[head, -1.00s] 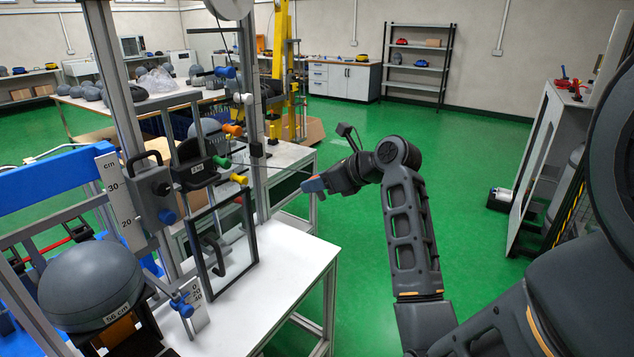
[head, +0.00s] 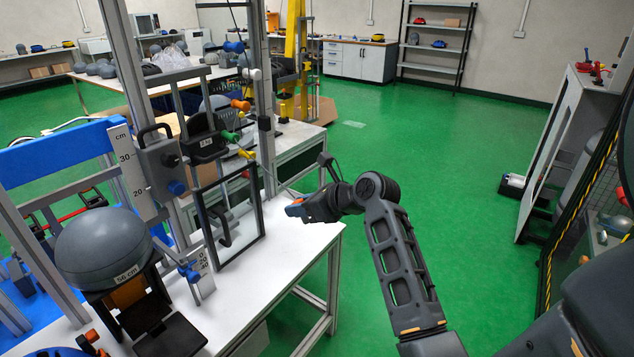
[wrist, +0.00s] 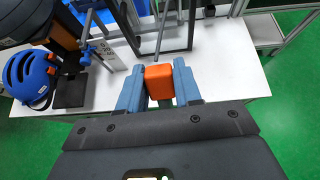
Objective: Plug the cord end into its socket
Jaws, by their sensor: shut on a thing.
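My gripper (head: 298,207) is shut on an orange block-shaped cord end (wrist: 159,84). In the wrist view the two blue-grey fingers stand on either side of it. A grey cord (wrist: 162,32) runs from the cord end away from my gripper; in the head view it is a thin line leading toward the tower. My gripper is above the right part of the white table, to the right of the framed clear panel (head: 232,218). Coloured fittings, orange (head: 240,104), green (head: 231,136) and yellow (head: 246,154), stick out from the tower. I cannot tell which part is the matching socket.
A grey dome (head: 103,248) on a stand and a blue helmet (wrist: 30,78) are at the left. The white table (head: 290,262) has bare surface below my gripper. Tower posts (head: 262,95) stand behind the panel.

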